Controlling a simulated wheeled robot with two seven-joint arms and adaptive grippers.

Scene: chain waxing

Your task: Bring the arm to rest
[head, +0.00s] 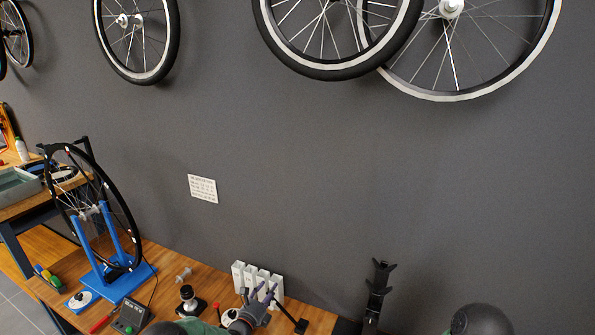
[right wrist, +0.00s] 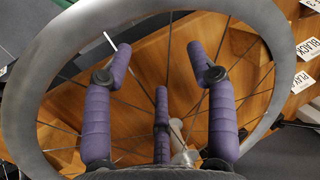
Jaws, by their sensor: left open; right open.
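My left gripper (head: 262,291), with purple fingers, is low in the head view over the wooden workbench (head: 165,262). Its fingers are apart, and I see nothing between them. It is in front of a row of white blocks. My right gripper (right wrist: 160,62) fills the middle of the right wrist view. Its purple fingers are spread open and empty. A grey wheel rim with thin spokes (right wrist: 30,110) surrounds the fingers in that picture. I cannot tell whether they touch it. No clear view of the right gripper shows in the head view.
A blue truing stand (head: 112,272) with a black wheel (head: 134,235) is at the bench's left. White blocks (head: 238,275) stand near the wall. A black upright stand (head: 378,290) is right of the bench. Wheels hang above (head: 172,58). White lettered cards (right wrist: 308,50) show at right.

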